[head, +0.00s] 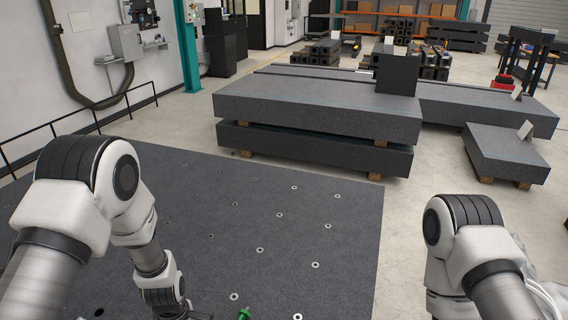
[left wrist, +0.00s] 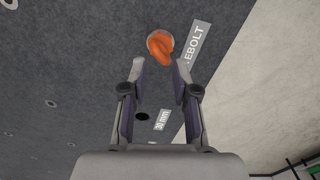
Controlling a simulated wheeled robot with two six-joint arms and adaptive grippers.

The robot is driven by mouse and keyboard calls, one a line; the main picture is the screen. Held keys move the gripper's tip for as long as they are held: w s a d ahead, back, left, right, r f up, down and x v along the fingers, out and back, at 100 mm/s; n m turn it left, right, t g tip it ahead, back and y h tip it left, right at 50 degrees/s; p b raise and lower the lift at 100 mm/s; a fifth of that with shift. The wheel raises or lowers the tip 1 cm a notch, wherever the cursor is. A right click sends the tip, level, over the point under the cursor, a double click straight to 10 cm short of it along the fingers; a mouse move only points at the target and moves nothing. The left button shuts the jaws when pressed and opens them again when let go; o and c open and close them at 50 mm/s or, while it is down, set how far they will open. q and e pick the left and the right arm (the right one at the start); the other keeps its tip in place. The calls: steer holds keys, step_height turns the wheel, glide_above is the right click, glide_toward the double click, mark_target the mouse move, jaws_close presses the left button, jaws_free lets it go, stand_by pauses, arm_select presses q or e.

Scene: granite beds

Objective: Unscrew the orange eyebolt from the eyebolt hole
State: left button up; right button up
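In the left wrist view the orange eyebolt (left wrist: 161,48) sits in the eyebolt hole, whose pale ring (left wrist: 151,38) shows around its base, in the dark granite bed (left wrist: 75,60). My left gripper (left wrist: 161,66) is open, with one finger on each side below the eyebolt in the picture.
A green object (head: 244,314) stands on the bed at the bottom of the head view. Stacked granite slabs (head: 310,115) stand beyond.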

arm_select(q)
steer(key=m, duration=0.5)
steer(key=shift+f+m+b, duration=0.15)
steer(key=shift+m+b, duration=0.2)
steer(key=shift+m, duration=0.05)
steer(key=m, duration=0.2)
steer(key=shift+m, duration=0.7)
steer(key=shift+f+b, duration=0.6)
steer(key=shift+r, duration=0.1)
jaws_close()
